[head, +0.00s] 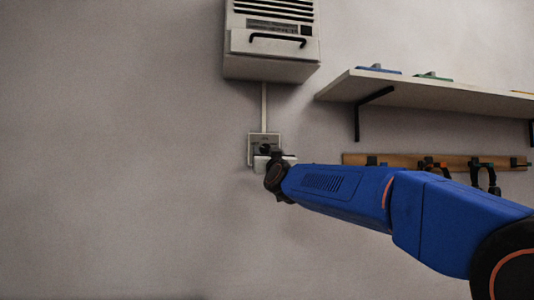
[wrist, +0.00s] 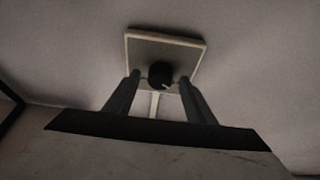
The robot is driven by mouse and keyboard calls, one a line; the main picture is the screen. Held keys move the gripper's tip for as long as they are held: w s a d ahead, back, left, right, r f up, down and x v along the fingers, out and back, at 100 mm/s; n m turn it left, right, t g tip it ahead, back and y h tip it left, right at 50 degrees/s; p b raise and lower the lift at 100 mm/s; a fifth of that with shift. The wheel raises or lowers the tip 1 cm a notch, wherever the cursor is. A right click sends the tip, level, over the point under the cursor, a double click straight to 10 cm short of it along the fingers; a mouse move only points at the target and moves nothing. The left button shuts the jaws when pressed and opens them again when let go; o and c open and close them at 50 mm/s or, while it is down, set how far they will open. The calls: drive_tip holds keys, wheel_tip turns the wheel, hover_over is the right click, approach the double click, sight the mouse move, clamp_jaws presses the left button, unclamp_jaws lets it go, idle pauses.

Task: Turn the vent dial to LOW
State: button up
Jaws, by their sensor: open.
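The vent dial is a round black knob (wrist: 160,74) on a square, pale-rimmed wall plate (wrist: 188,48) in the wrist view. A small pale mark shows on the knob's lower right edge. No LOW lettering can be read. My gripper (wrist: 159,80) is open, with one finger on each side of the knob; I cannot tell whether they touch it. In the head view the plate (head: 252,140) is on the wall below the vent unit, and my gripper (head: 270,160) is in front of it, hiding part of the plate and knob.
The white vent unit (head: 270,58) with a black handle hangs above the plate, joined by a thin conduit (head: 264,108). A shelf (head: 440,92) with small items and a wooden rail (head: 400,161) with hooks are at the right. The wall at the left is clear.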

drive_tip(key=shift+w, duration=0.1)
drive_tip(key=shift+c, duration=0.4)
drive_tip(key=c, duration=1)
drive_tip(key=shift+o, duration=0.2)
drive_tip(key=shift+a+m, duration=0.1)
drive_tip(key=shift+m, duration=0.4)
drive_tip(key=m+h, duration=0.1)
drive_tip(key=m, duration=0.1)
drive_tip(key=m+h, duration=0.2)
drive_tip(key=m, duration=0.1)
drive_tip(key=m+h, duration=0.1)
drive_tip(key=m, duration=0.2)
drive_tip(key=shift+a+r+h, duration=0.15)
drive_tip(key=shift+a+h, duration=0.15)
drive_tip(key=m+h, duration=0.1)
drive_tip(key=m, duration=0.2)
drive_tip(key=m+g+h, duration=0.1)
drive_tip(key=m, duration=0.3)
drive_tip(key=shift+a+r+h, duration=0.1)
drive_tip(key=shift+r+h, duration=0.05)
drive_tip(key=shift+h, duration=0.15)
